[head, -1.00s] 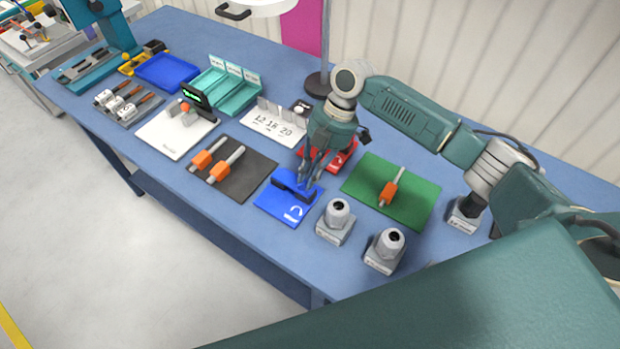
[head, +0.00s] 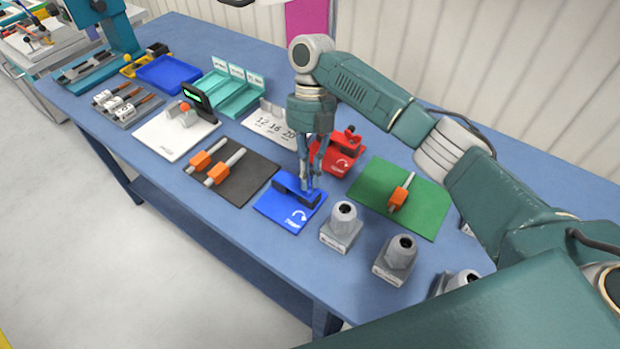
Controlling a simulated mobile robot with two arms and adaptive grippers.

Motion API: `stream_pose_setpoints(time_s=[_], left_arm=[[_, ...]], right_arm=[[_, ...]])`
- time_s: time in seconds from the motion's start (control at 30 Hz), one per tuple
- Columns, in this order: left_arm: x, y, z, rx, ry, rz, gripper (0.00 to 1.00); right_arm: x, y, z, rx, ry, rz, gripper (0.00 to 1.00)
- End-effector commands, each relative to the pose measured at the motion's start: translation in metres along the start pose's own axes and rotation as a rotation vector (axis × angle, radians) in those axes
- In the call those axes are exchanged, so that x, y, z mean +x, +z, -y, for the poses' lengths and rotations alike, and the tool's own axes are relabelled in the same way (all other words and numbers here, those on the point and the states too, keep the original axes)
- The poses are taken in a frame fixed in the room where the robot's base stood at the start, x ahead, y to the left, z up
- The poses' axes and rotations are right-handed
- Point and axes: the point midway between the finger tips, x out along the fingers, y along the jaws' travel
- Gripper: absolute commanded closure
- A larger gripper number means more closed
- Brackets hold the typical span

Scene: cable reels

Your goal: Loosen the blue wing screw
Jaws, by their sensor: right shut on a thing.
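A blue plate (head: 276,213) with a white curved arrow lies near the front edge of the table. A dark navy bar-shaped block stands along its back side. My right gripper (head: 309,186) points down at the right end of this block. Its fingers are shut on the blue wing screw, which is mostly hidden between and behind the fingertips. The turn of the screw cannot be made out. My left gripper is not in view.
A red fixture (head: 338,157) with a similar arrow stands close behind the gripper. A green mat (head: 425,209) with an orange-and-grey part lies to the right. Grey gland-like blocks (head: 341,232) stand in front. A dark mat (head: 252,179) with orange-handled parts lies left.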

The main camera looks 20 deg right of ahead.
Motion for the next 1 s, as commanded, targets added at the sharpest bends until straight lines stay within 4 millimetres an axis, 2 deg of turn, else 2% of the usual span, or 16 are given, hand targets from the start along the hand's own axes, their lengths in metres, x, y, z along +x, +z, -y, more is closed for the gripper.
stream_pose_setpoints(time_s=[0.17, 0.7, 1.0], left_arm=[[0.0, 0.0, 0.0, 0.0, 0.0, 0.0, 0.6], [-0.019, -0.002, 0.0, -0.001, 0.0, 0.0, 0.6], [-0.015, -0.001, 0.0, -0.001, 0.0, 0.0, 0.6]], right_arm=[[-0.002, -0.001, -0.003, -0.154, -0.064, 0.005, 1.0], [-0.001, -0.005, -0.007, -0.625, -0.26, 0.006, 1.0], [0.001, -0.005, -0.008, -0.836, -0.347, 0.008, 1.0]])
